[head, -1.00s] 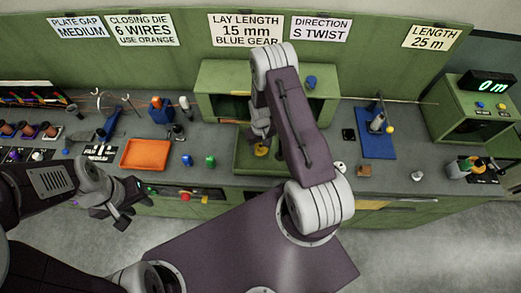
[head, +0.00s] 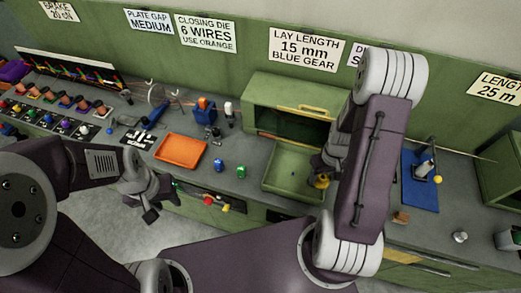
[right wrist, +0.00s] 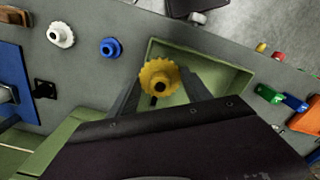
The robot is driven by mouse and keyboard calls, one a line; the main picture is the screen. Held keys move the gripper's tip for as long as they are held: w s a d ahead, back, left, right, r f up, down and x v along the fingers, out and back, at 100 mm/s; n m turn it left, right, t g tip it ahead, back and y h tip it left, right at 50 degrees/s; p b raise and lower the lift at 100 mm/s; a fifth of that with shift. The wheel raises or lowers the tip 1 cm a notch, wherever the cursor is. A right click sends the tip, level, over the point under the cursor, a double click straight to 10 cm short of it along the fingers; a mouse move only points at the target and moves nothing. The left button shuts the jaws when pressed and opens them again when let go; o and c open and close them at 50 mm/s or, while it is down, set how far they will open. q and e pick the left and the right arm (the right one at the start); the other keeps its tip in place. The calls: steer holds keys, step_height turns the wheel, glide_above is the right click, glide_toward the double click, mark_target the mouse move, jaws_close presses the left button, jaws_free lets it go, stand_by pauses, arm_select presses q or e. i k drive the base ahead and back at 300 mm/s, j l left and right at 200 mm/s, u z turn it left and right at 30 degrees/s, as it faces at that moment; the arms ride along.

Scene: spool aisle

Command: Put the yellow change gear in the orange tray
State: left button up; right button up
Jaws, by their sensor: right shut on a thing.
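The yellow change gear (right wrist: 158,80) is toothed with a dark central hole and sits between the fingertips of my right gripper (right wrist: 160,92), which is shut on it. In the head view the gear (head: 321,181) shows partly behind my right arm, by the right edge of the green open tray (head: 270,180). The orange tray (head: 180,151) lies on the bench left of the green tray and looks empty. My left gripper (head: 150,205) hangs in front of the bench, below the orange tray, with nothing seen in it; its fingers look apart.
Blue (head: 218,166) and green (head: 241,172) pieces stand between the two trays. A green housing (head: 300,95) stands behind the green tray. In the right wrist view a blue gear (right wrist: 110,47) and a white gear (right wrist: 61,35) lie on the bench.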

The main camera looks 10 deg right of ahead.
mark_target(175, 150)
steer(key=i+j+z, duration=0.1)
steer(key=j, duration=0.35)
steer(key=i+j+z, duration=0.1)
steer(key=i+j, duration=0.15)
steer(key=j, duration=0.2)
steer(key=i+j+z, duration=0.1)
steer(key=j, duration=0.4)
steer(key=i+j+z, duration=0.1)
steer(key=j, duration=0.4)
steer(key=i+j+z, duration=0.1)
steer(key=j, duration=0.4)
steer(key=i+j+z, duration=0.1)
steer(key=j, duration=0.4)
steer(key=i, duration=0.1)
